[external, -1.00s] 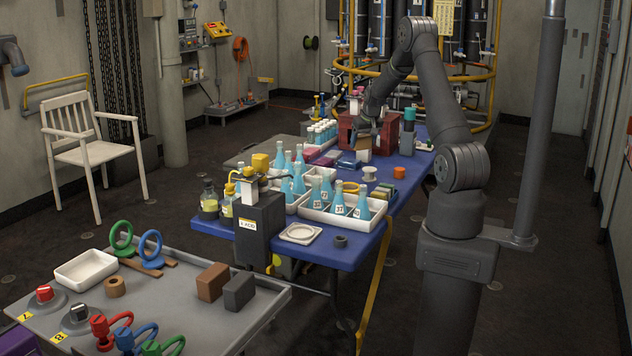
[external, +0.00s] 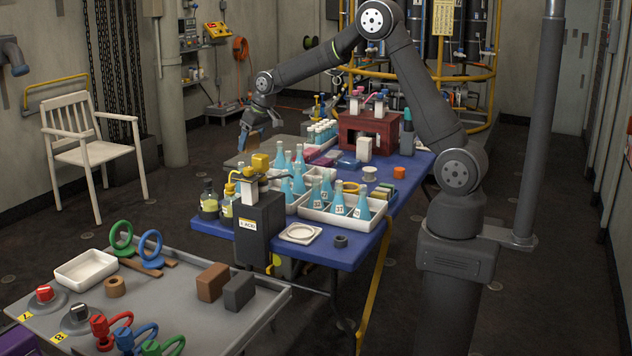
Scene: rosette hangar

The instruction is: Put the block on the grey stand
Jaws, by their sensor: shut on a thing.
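My gripper (external: 256,122) is at the far left of the blue table, pointing down with the arm stretched out to the left. It is shut on a small block (external: 243,137), which looks tan-brown beside bluish finger parts. The block is small and partly hidden by the fingers, so its exact shape is unclear. A flat grey surface (external: 240,160), which looks like the grey stand, lies just below the gripper at the left edge of the blue table. The block appears above its back left part; I cannot tell whether they touch.
The blue table (external: 335,250) holds blue flasks in white trays (external: 345,222), a yellow block (external: 260,162), a dark red housing (external: 372,133) and a white block (external: 364,148). A grey front bench (external: 190,320) carries brown and dark blocks. A white chair (external: 85,145) stands left.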

